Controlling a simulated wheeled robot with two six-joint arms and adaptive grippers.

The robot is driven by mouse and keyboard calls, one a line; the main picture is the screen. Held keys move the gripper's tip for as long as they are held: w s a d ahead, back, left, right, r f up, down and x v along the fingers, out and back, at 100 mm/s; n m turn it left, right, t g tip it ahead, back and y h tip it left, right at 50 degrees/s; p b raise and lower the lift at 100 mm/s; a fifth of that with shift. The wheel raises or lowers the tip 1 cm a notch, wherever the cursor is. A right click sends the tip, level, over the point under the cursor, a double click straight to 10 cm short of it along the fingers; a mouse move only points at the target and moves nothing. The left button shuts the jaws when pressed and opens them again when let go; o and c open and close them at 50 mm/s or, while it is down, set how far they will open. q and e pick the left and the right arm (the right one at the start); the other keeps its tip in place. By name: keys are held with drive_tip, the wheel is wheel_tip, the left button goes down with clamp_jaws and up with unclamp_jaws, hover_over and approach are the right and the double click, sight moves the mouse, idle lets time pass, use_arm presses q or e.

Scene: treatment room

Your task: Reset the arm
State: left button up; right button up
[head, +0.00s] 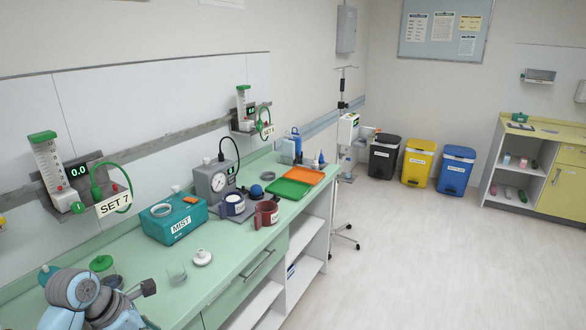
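My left arm shows at the bottom left, over the near end of the green counter (225,262). Its blue-grey links are folded close to the camera. Dark parts that look like my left gripper (132,293) stick out to the right of the links. I cannot make out both fingertips, so its opening is unclear. No held object can be made out there. My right arm and gripper are out of view.
A teal MIST box (175,220), a clear cup (176,272), a white knob-like piece (202,257), a gauge unit (212,183), mugs (266,214) and an orange tray (303,175) stand on the counter. A green-lidded jar (102,268) is close behind my arm. The floor (430,260) right is clear.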

use_arm(q)
drive_tip(key=w+d+f+n+t+h, duration=0.1)
drive_tip(key=d+f+n+t+h, duration=0.2)
drive_tip(key=d+n+h, duration=0.25)
drive_tip(key=d+f+n+t+h, duration=0.3)
drive_tip(key=d+f+n+h, duration=0.1)
drive_tip(key=d+n, duration=0.3)
drive_tip(key=s+a+f+n+t+y, duration=0.1)
drive_tip(key=s+a+f+n+y, duration=0.25)
drive_tip(key=f+n, duration=0.45)
drive_tip(key=s+a+f+n+y, duration=0.3)
drive_tip(key=a+f+n+y, duration=0.1)
drive_tip(key=f+n, duration=0.3)
drive_tip(key=s+a+f+n+t+y, duration=0.1)
drive_tip(key=s+a+f+n+y, duration=0.3)
drive_tip(key=f+n, duration=0.4)
drive_tip(key=s+f+n+g, duration=0.3)
drive_tip(key=s+f, duration=0.1)
drive_tip(key=s, duration=0.6)
drive_tip(key=s+f+n+g+y, duration=0.1)
drive_tip(key=s+f+n+g, duration=0.2)
drive_tip(key=s, duration=0.7)
drive_tip(key=s+d+f+n+g+y, duration=0.1)
drive_tip(key=s+f+n+g, duration=0.2)
drive_tip(key=s+f, duration=0.3)
drive_tip(key=s+g, duration=0.1)
drive_tip(key=s, duration=0.4)
drive_tip(key=shift+f+n, duration=0.35)
drive_tip(key=shift+f, duration=0.05)
